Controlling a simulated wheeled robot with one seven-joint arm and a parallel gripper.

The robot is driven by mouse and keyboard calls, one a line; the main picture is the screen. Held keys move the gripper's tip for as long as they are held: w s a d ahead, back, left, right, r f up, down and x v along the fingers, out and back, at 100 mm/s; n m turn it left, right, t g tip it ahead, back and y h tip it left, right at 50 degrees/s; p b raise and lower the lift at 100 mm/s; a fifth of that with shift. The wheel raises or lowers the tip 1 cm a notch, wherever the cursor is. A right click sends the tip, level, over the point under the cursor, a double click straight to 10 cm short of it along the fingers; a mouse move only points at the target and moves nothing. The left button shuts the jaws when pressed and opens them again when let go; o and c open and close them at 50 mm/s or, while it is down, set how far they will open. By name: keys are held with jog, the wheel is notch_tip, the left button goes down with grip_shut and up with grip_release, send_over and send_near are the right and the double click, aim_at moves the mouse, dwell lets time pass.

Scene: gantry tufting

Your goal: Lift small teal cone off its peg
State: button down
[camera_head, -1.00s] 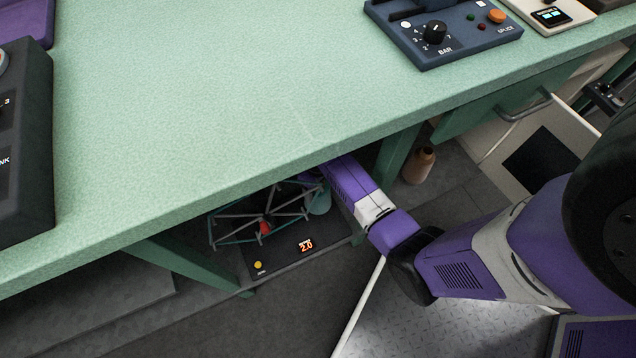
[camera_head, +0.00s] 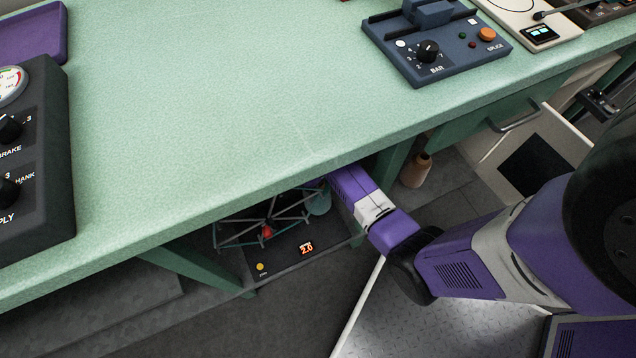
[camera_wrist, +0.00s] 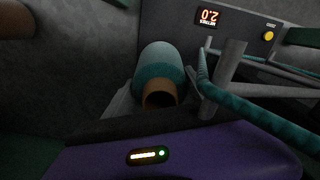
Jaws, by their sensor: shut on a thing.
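The small teal cone (camera_wrist: 160,65) fills the middle of the wrist view, its brown tube end (camera_wrist: 160,94) facing my wrist camera. My gripper (camera_wrist: 158,100) is closed on the cone near that end, with a grey finger on either side. In the head view the teal cone (camera_head: 319,203) shows under the bench, just beside the purple end of my arm; the jaws are hidden there by the bench edge and arm. The peg is hidden, so I cannot tell whether the cone is still around it.
A winder with thin arms and a red hub (camera_head: 267,232) stands close left of the cone, on a dark base with a lit display (camera_head: 306,248). Its teal-wound arm (camera_wrist: 255,110) is near my gripper's right side. The bench edge (camera_head: 235,200) overhangs. A brown cone (camera_head: 416,170) stands right.

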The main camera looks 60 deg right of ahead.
jog(key=shift+r+p, duration=5.25)
jog(key=shift+p, duration=0.15)
jog(key=shift+f, duration=0.15)
